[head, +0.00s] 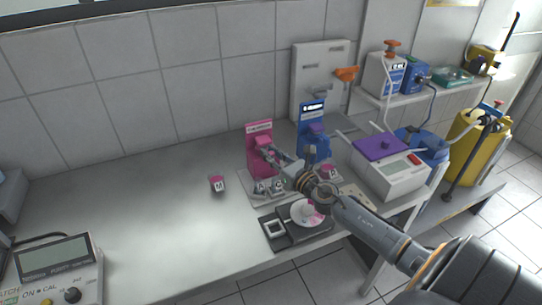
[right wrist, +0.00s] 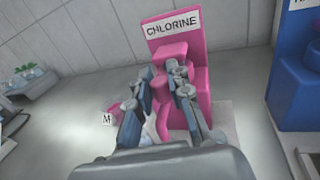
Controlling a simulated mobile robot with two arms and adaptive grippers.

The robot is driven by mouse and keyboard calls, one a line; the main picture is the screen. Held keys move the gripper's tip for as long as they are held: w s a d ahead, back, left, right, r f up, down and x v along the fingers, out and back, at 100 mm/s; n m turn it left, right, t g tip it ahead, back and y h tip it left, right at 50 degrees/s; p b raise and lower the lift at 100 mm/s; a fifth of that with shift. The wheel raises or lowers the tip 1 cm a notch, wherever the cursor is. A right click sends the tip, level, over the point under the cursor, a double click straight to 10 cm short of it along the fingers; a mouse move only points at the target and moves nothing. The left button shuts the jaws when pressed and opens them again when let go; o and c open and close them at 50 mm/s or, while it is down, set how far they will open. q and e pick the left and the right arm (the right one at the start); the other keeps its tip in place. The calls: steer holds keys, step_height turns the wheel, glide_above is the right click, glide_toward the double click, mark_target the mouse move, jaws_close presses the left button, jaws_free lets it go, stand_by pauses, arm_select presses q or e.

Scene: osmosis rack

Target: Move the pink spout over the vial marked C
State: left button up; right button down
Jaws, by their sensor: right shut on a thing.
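The pink dispenser (head: 259,165) labelled CHLORINE stands at the back of the table and fills the middle of the right wrist view (right wrist: 197,90). Its pink spout (right wrist: 170,51) juts toward me. My right gripper (head: 269,151) is shut on the spout, with a finger on each side of it in the right wrist view (right wrist: 168,80). Two small vials (head: 260,188) (head: 278,187) with dark letters stand on the pale base in front of the dispenser. I cannot read their letters surely. The fingers hide what is directly below the spout. My left gripper is not in view.
A pink-topped vial marked M (head: 218,185) stands apart on the left. A blue dispenser (head: 312,143) is to the right. A black tray (head: 282,243) lies in front, and a white device with a purple lid (head: 381,146) stands farther right.

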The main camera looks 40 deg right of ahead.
steer(key=shift+f, duration=0.1)
steer(key=c, duration=1.2)
jaws_free()
steer(key=s, duration=1.2)
steer(key=shift+d, duration=0.15)
